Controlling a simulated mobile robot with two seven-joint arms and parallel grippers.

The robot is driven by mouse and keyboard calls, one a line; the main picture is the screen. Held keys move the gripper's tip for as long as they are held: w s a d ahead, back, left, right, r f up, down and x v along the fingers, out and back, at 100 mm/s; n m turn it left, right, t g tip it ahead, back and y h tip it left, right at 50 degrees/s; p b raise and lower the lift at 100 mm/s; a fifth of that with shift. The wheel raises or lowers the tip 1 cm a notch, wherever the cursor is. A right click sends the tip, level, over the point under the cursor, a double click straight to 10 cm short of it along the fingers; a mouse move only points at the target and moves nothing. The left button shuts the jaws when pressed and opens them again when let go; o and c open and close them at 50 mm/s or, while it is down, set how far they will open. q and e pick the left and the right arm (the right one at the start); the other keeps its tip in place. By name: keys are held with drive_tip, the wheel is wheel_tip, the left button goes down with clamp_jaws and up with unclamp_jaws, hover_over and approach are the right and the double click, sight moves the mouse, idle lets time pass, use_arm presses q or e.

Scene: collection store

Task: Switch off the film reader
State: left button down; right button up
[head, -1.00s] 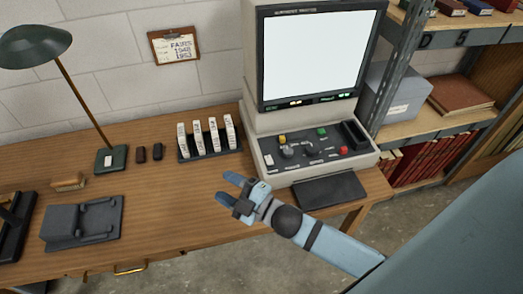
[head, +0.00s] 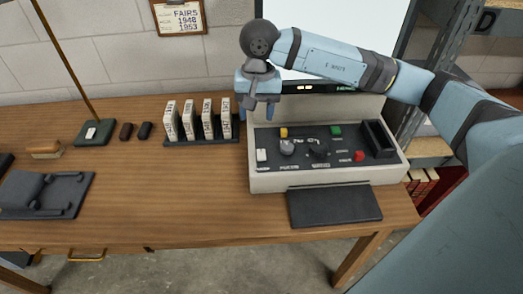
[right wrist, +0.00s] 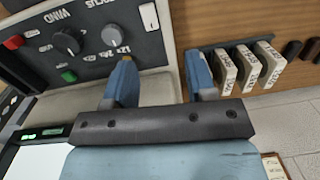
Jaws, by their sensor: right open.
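The film reader (head: 270,178) stands on the wooden desk with its screen (head: 330,35) lit white. Its dark sloped panel carries a white rocker switch (head: 262,155) at the left, a yellow button (head: 284,132), a green button (head: 336,130), a red button (head: 359,156) and two knobs. My right gripper (head: 256,108) is open and empty, pointing down above the panel's left end, behind the white switch. In the right wrist view the white switch (right wrist: 149,17) shows beyond the open fingers (right wrist: 160,68), apart from them. My left gripper is out of view.
A rack of white film boxes (head: 200,125) stands close left of the reader, near my right fingers. A lamp base (head: 93,132) and small dark items are farther left. A dark pad (head: 334,206) lies in front of the reader. The desk's front middle is clear.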

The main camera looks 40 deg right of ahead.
sight(261, 150)
use_arm(q)
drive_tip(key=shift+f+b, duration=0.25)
drive_tip(key=shift+b, duration=0.2)
use_arm(e)
drive_tip(key=shift+h, duration=0.5)
drive_tip(key=f, duration=0.4)
drive_tip(key=d+f, duration=0.1)
drive_tip(key=f, duration=0.8)
drive_tip(key=shift+w+d+f, duration=0.1)
drive_tip(key=shift+w+d, duration=0.2)
drive_tip(key=shift+c, duration=0.2)
